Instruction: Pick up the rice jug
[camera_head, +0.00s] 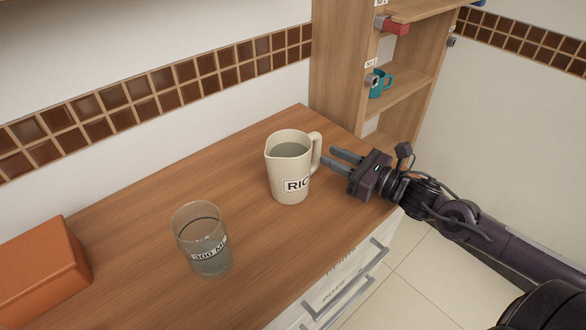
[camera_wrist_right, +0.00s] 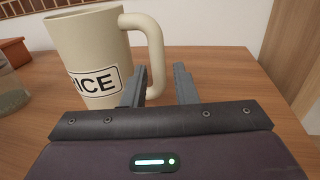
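The rice jug (camera_head: 289,169) is cream, with a dark-edged label and a handle on its right side. It stands upright on the wooden counter. My right gripper (camera_head: 332,158) is open at the handle side of the jug. In the right wrist view the jug (camera_wrist_right: 88,50) is at upper left. I cannot tell whether a finger touches the handle. My left gripper is not in view.
A clear glass (camera_head: 203,240) marked 300 ml stands left of the jug. An orange box (camera_head: 42,275) is at the far left. Wooden shelves (camera_head: 343,70) with a teal mug (camera_head: 381,84) rise behind. Drawer handles (camera_head: 352,283) stick out below the counter's front edge.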

